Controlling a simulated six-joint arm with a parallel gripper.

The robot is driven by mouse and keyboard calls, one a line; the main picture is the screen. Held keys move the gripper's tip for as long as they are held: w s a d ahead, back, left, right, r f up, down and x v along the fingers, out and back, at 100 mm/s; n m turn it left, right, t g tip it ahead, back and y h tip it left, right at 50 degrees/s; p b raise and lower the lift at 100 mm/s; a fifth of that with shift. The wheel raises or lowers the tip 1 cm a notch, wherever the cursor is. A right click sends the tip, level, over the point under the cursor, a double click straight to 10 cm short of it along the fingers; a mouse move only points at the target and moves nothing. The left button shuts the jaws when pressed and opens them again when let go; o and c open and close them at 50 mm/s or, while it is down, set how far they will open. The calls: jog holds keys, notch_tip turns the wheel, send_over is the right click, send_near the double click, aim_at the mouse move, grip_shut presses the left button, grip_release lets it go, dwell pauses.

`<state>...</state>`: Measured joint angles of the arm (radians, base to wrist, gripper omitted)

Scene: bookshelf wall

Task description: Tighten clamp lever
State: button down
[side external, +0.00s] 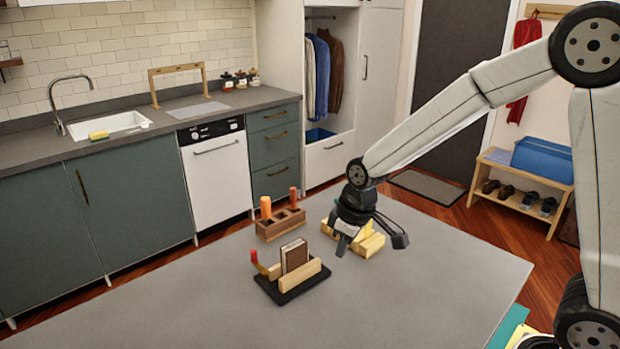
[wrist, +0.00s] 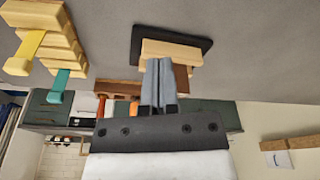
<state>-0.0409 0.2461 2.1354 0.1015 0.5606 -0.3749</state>
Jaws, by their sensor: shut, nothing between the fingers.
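A clamp stands on a black base (side external: 291,290) on the grey table in the side view. Its pale wooden jaws (side external: 302,275) stand on either side of a brown book-like block (side external: 294,256). A lever with a red tip (side external: 254,256) rises at the clamp's left end. My gripper (side external: 343,249) is shut and empty, above the table to the right of the clamp and apart from it. In the wrist view my shut fingers (wrist: 158,75) overlap the wooden jaw (wrist: 183,52) and part of the brown block. The black base (wrist: 200,43) shows beyond; I cannot make out the lever there.
Yellow stepped blocks (side external: 371,244) stand just behind my gripper; the wrist view shows yellow and teal pieces on them (wrist: 68,55). A wooden rack (side external: 281,224) with orange-handled tools stands behind the clamp. The table's front and right are mostly clear.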

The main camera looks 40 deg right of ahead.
jog(key=w+a+n+y, duration=0.1)
jog(key=w+a+n, duration=0.2)
jog(key=w, duration=0.3)
jog(key=w+a+r+n+y, duration=0.1)
jog(key=w+a+n, duration=0.3)
jog(key=w, duration=0.3)
jog(key=w+a+r+n+g, duration=0.1)
jog(key=w+a+n, duration=0.2)
jog(key=w, duration=0.4)
jog(key=shift+a+r+n+y, duration=0.2)
jog(key=shift+a+n+y, duration=0.2)
jog(key=shift+a, duration=0.15)
jog(key=x, duration=1)
jog(key=shift+f, duration=0.15)
jog(key=shift+s+d, duration=0.2)
jog(key=shift+d, duration=0.35)
jog(key=shift+s+d, duration=0.25)
jog(key=shift+d, duration=0.4)
jog(key=shift+s+d, duration=0.2)
jog(key=shift+d, duration=0.5)
